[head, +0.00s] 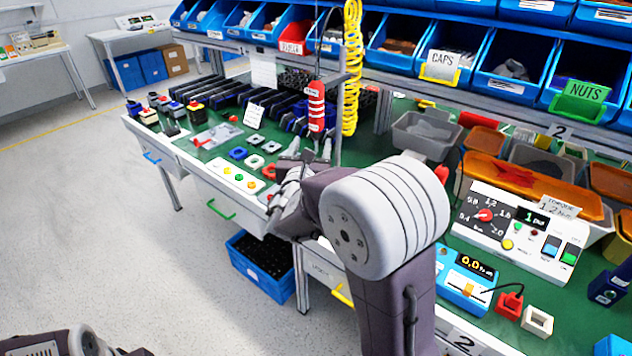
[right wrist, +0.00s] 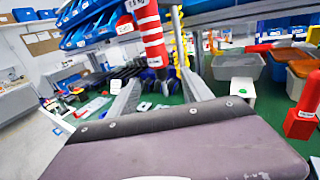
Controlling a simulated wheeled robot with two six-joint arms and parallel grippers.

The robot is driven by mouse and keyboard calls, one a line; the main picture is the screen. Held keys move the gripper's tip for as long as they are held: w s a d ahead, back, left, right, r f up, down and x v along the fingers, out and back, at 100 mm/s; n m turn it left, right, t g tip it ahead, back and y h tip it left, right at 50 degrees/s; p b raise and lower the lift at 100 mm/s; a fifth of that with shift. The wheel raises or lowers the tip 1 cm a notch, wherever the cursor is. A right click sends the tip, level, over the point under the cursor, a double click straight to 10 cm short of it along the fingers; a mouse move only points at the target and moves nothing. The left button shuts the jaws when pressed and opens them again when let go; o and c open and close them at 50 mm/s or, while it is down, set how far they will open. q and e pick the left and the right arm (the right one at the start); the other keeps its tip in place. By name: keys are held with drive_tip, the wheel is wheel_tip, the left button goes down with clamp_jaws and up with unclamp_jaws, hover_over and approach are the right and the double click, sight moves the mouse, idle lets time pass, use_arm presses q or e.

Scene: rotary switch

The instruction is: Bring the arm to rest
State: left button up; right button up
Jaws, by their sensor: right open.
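My right gripper (head: 306,156) is over the bench, left of my large grey elbow in the head view. Its two fingers stand apart in the right wrist view (right wrist: 158,78), with nothing between them. The torque panel (head: 520,232) with its red rotary knob (head: 485,215) stands on the bench right of my right arm, apart from the gripper. The knob's pointer is too small to read surely. Part of my left arm shows at the bottom left corner; its gripper is out of view.
A red hanging tool (head: 316,108) is close to the right gripper, with a yellow coiled cord (head: 352,70) beside it. Blue bins (head: 510,75) line the shelf above. A blue meter (head: 465,285) and grey tray (head: 425,132) stand on the green bench. Floor at left is clear.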

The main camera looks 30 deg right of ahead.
drive_tip(key=shift+d+r, duration=0.1)
drive_tip(key=s+d+f+m+g+h, duration=0.1)
drive_tip(key=s+d+f+m+g, duration=0.55)
drive_tip(key=s+f, duration=0.2)
drive_tip(key=s+a+f+m+g+y, duration=0.65)
drive_tip(key=s+f+m, duration=0.45)
drive_tip(key=s+f, duration=0.25)
drive_tip(key=s+a+f+m+y, duration=0.1)
drive_tip(key=a+f+m+y, duration=0.15)
drive_tip(key=a+m, duration=0.35)
drive_tip(key=s+a+f+m+y, duration=0.1)
drive_tip(key=a+m+y, duration=0.25)
drive_tip(key=a, duration=0.35)
wheel_tip(320, 180, up, 12)
drive_tip(key=w+m+p, duration=0.1)
drive_tip(key=p, duration=1.1)
drive_tip(key=shift+a+m, duration=0.3)
drive_tip(key=shift+a, duration=0.05)
